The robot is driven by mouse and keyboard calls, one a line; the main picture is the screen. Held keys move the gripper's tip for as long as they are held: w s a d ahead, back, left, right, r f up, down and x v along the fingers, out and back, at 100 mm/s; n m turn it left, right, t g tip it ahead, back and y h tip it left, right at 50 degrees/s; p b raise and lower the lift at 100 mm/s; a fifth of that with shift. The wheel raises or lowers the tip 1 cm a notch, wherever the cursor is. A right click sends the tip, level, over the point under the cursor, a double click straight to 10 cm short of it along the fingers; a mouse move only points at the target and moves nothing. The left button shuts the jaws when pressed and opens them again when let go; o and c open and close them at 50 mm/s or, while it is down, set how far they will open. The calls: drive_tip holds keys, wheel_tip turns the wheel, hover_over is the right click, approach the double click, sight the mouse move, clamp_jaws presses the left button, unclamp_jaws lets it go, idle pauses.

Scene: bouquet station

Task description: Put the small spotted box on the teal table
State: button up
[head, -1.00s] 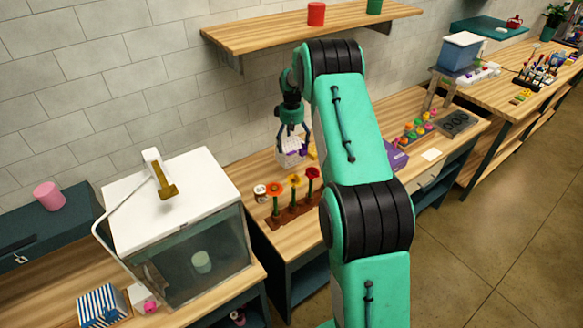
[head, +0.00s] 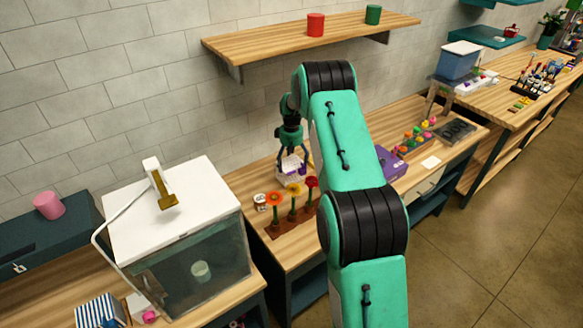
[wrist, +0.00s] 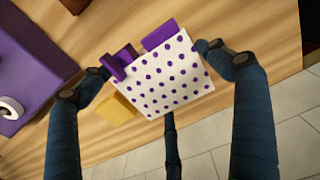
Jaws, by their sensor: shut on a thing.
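The small spotted box (wrist: 170,78), white with purple dots and purple tabs on top, is between the two fingers of my gripper (wrist: 152,68) in the wrist view. The gripper is shut on it, with a fingertip at each side. In the head view the box (head: 291,169) hangs under my gripper (head: 292,158), behind the flower rack, at the wooden bench near the wall. I cannot tell whether its base touches the bench. A teal tabletop (head: 482,42) shows at the upper right in the head view, far from the gripper.
A rack with several flowers (head: 293,190) stands just in front of the box. A purple box (head: 392,163) is to the right, beyond my arm. A yellow block (wrist: 115,110) shows beside the spotted box. A wooden shelf (head: 270,43) hangs above; a glass tank (head: 205,262) stands left.

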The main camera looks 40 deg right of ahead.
drive_tip(key=shift+f, duration=1.25)
drive_tip(key=o, duration=1.8)
drive_tip(key=shift+c, duration=0.2)
drive_tip(key=shift+f, duration=0.2)
drive_tip(key=shift+r+p, duration=1.15)
drive_tip(key=shift+r, duration=2.55)
